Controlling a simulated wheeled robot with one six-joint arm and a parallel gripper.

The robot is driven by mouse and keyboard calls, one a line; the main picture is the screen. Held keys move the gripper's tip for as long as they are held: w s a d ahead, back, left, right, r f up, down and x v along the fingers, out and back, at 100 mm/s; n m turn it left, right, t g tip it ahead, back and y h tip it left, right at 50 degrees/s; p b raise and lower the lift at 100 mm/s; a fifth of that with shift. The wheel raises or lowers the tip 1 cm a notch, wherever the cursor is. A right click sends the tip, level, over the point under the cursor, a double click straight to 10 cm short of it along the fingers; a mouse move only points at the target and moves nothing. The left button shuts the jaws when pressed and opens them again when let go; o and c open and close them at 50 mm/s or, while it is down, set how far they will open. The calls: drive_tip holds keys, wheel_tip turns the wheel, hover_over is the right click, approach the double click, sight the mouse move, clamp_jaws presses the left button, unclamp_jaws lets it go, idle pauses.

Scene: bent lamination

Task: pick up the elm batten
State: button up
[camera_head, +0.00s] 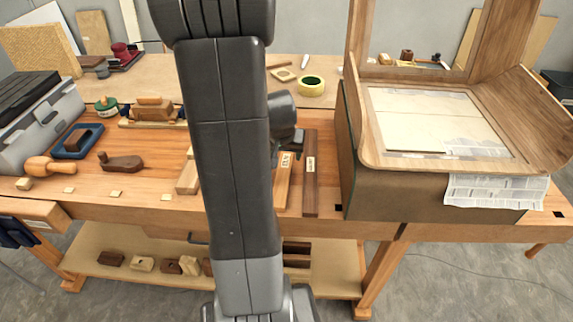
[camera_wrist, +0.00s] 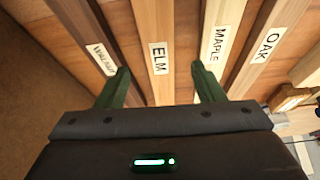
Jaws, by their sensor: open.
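The elm batten (camera_wrist: 153,30) is a light brown strip with a white ELM label, seen in the wrist view running up between my two fingers. In the head view its near end (camera_head: 283,188) shows just right of my arm. My gripper (camera_wrist: 160,82) is open, with one green finger on each side of the elm batten in the picture. Nothing is seen held; I cannot tell how high the fingers are above the batten.
A dark walnut batten (camera_wrist: 85,25) lies left of the elm in the wrist view; the maple batten (camera_wrist: 228,25) and oak batten (camera_wrist: 276,32) lie to its right. In the head view a large box-like piece (camera_head: 430,190) with a curved wooden top stands close right of the walnut.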

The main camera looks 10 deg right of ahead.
sight(286, 160)
drive_tip(key=shift+w+x, duration=0.15)
drive_tip(key=shift+x, duration=1.15)
drive_tip(key=shift+w+x, duration=0.1)
drive_tip(key=shift+x, duration=1.2)
drive_tip(key=shift+d+r, duration=0.1)
drive_tip(key=shift+r, duration=0.05)
drive_tip(key=c, duration=1.2)
